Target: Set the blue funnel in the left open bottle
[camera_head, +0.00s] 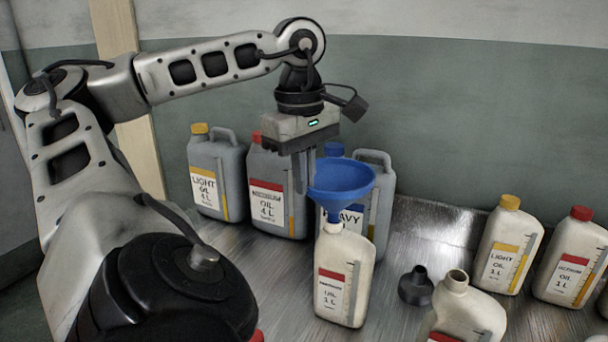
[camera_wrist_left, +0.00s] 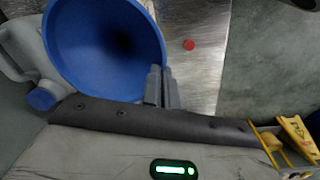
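The blue funnel (camera_head: 342,180) is upright over the left open bottle (camera_head: 343,280), a white one with a red label. Its spout is at the bottle's mouth; how deep it sits is hard to tell. My left gripper (camera_head: 304,172) points down at the funnel's left rim. In the left wrist view, its two fingers (camera_wrist_left: 162,88) are close together with the rim of the funnel (camera_wrist_left: 105,45) between them. A second open white bottle (camera_head: 462,305) stands at the lower right. My right gripper is not in view.
Grey jugs (camera_head: 215,175) stand along the wall behind. A dark small funnel-like piece (camera_head: 416,286) stands between the open bottles. Capped white bottles (camera_head: 510,245) stand at the right. A red cap (camera_wrist_left: 189,44) lies on the metal table in the left wrist view.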

